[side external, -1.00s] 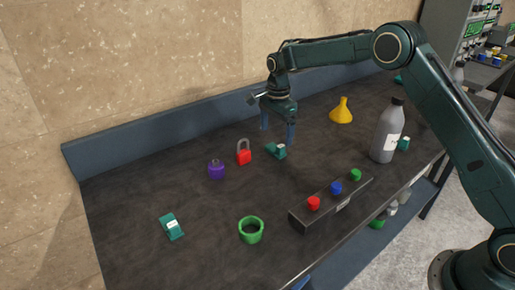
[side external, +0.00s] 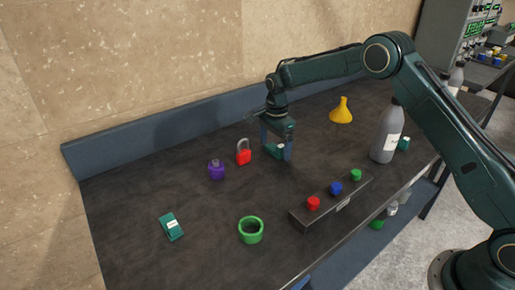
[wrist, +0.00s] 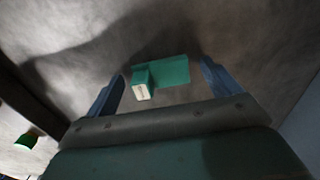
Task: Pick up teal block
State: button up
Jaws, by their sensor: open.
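A teal block (side external: 273,151) with a raised part bearing a white label lies on the dark bench, right of the red padlock. In the wrist view the teal block (wrist: 172,73) lies between the two blue fingers, with a gap on each side. My gripper (side external: 276,153) is open and low over it, one finger on either side, and hides part of it in the side view. My gripper also shows in the wrist view (wrist: 163,82). A second teal block (side external: 171,227) lies at the front left of the bench.
A red padlock (side external: 243,153) and a purple bottle (side external: 216,170) stand close on the left. A button box (side external: 330,201), a green ring (side external: 251,231), a grey bottle (side external: 386,135) and a yellow funnel (side external: 341,111) stand around.

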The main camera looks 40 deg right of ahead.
aim_at(275, 149)
jog(key=shift+c, duration=0.4)
jog(key=c, duration=1.1)
jog(key=shift+r, duration=0.1)
notch_tip(275, 149, up, 20)
jog(key=shift+f, duration=0.1)
